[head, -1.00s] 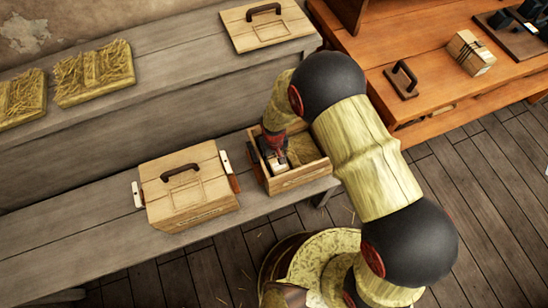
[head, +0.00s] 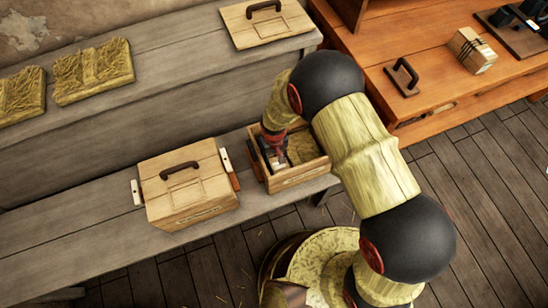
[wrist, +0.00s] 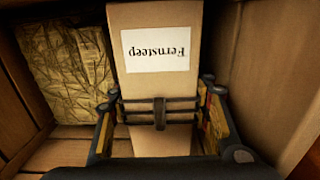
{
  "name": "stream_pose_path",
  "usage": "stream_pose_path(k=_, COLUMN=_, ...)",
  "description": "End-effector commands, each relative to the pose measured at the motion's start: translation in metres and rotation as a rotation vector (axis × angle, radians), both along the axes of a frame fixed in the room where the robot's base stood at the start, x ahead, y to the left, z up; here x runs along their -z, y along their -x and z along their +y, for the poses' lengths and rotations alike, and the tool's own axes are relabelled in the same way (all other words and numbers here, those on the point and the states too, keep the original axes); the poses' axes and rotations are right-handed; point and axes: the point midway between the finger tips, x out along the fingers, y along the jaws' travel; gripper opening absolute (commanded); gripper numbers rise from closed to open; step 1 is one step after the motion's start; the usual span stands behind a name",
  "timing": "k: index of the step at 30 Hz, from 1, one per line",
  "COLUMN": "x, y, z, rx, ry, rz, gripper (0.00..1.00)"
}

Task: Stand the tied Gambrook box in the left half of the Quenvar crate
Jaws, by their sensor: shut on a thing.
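My gripper (head: 277,152) is down inside the open wooden crate (head: 302,178) at the end of the grey bench. In the wrist view my gripper (wrist: 160,118) is shut on a tan box (wrist: 158,83) tied with dark bands. Its white label reads "Fernsteep", upside down in this view; I see no Gambrook name. The held box is in the crate's left part in the head view (head: 281,167); whether it touches the floor cannot be told. The crate's front lettering is too small to read.
A lidded wooden box (head: 187,190) stands left of the crate. Another tied box (head: 472,50) is on the orange bench (head: 430,30). A handled lid (head: 267,25) and straw pads (head: 93,72) lie on the back shelf. A plain brown surface (wrist: 255,70) stands close right of the held box.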

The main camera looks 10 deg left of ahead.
Motion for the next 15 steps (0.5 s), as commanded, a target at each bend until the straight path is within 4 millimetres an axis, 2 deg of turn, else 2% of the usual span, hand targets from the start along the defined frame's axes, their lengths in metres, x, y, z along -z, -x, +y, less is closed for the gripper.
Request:
stream_pose_path(k=9, x=0.0010, y=-0.0003, z=0.0002, rx=0.000, ry=-0.001, rz=-0.001, gripper=0.21)
stream_pose_path(k=10, x=0.0010, y=-0.0003, z=0.0002, rx=0.000, ry=-0.001, rz=-0.001, gripper=0.49)
stream_pose_path(k=15, x=0.0012, y=0.0000, z=0.0001, rx=0.000, ry=-0.001, rz=-0.001, gripper=0.59)
